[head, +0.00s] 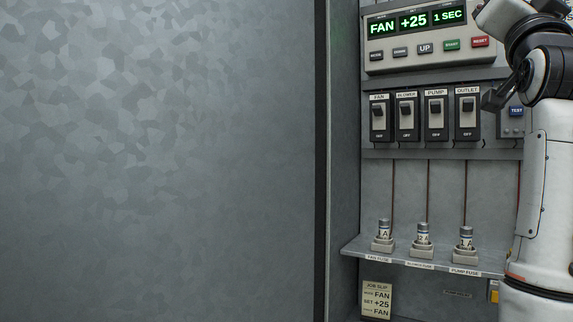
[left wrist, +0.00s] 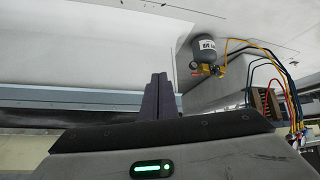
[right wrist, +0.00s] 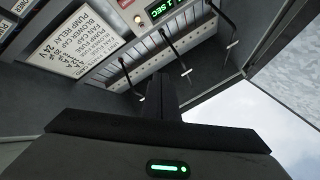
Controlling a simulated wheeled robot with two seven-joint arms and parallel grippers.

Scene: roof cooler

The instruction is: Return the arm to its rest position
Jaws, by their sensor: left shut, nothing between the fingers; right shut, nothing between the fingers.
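My right arm (head: 541,170) comes up along the right edge of the head view, bent, in front of the panel's right side. In the right wrist view my right gripper (right wrist: 162,95) is shut and empty, its dark fingers together. Part of the panel fills the space beyond it. In the left wrist view my left gripper (left wrist: 156,98) is shut and empty, its fingers pointing up the picture. The left arm does not show in the head view.
The control box (head: 430,48) reads FAN, +25, 1 SEC. Below it are several switches (head: 436,115) and a shelf with three fuses (head: 422,236). A large grey metal panel (head: 160,160) fills the left. A dark canister (left wrist: 205,50) with coloured hoses shows in the left wrist view.

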